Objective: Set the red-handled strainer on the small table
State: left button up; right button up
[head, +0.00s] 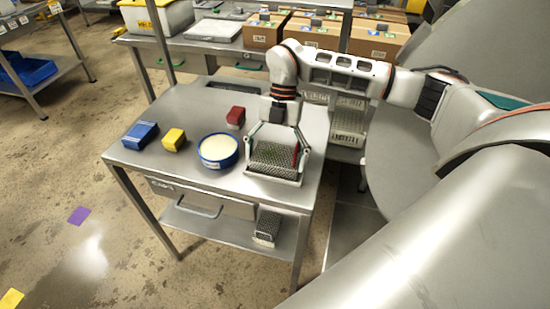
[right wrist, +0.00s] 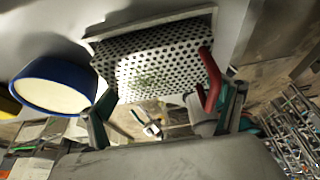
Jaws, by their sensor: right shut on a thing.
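The red-handled strainer (head: 272,157), a perforated metal basket, is at the right front part of the small steel table (head: 190,103). Its red handle (head: 296,155) is on its right side. My right gripper (head: 276,142) comes down from above, with its fingers spread across the strainer and shut on it. In the right wrist view the strainer (right wrist: 150,65) fills the space ahead of the fingers, with the red handle (right wrist: 211,80) beside the right finger. I cannot tell whether its base touches the tabletop. My left gripper is not in view.
A blue-rimmed white bowl (head: 217,150) stands just left of the strainer. A red block (head: 236,117), a yellow block (head: 173,140) and a blue block (head: 140,135) are also on the table. Another perforated basket (head: 267,225) sits on the lower shelf. Cardboard boxes (head: 265,32) stand behind.

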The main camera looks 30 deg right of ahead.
jog(key=o, duration=1.1)
jog(key=shift+f, duration=0.1)
jog(key=v, duration=0.7)
jog(key=shift+r, duration=0.35)
